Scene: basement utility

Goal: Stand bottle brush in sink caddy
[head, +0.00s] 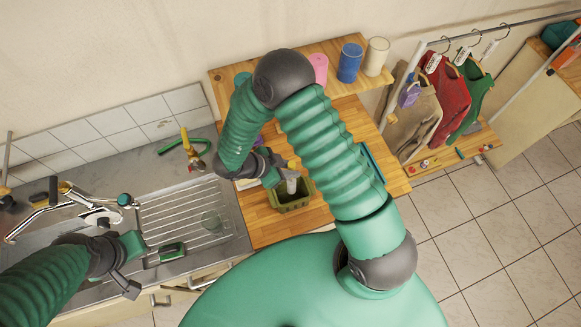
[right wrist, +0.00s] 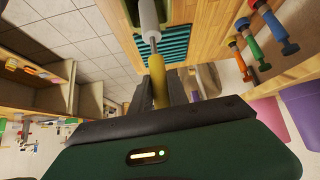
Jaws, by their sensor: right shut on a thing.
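The bottle brush (right wrist: 157,78) has a yellow handle and a pale head. My right gripper (right wrist: 160,92) is shut on the handle. In the head view the pale brush head (head: 291,185) points down at the opening of the olive-green caddy (head: 293,206), below my right gripper (head: 282,164). I cannot tell whether its tip is inside the caddy or just above it. Part of the caddy (right wrist: 118,10) shows at the top of the right wrist view. My left gripper (head: 130,268) is over the sink's front edge; its jaw opening is unclear.
A teal ribbed mat (right wrist: 163,45) lies near the caddy. Cups stand on the shelf (head: 330,48) behind.

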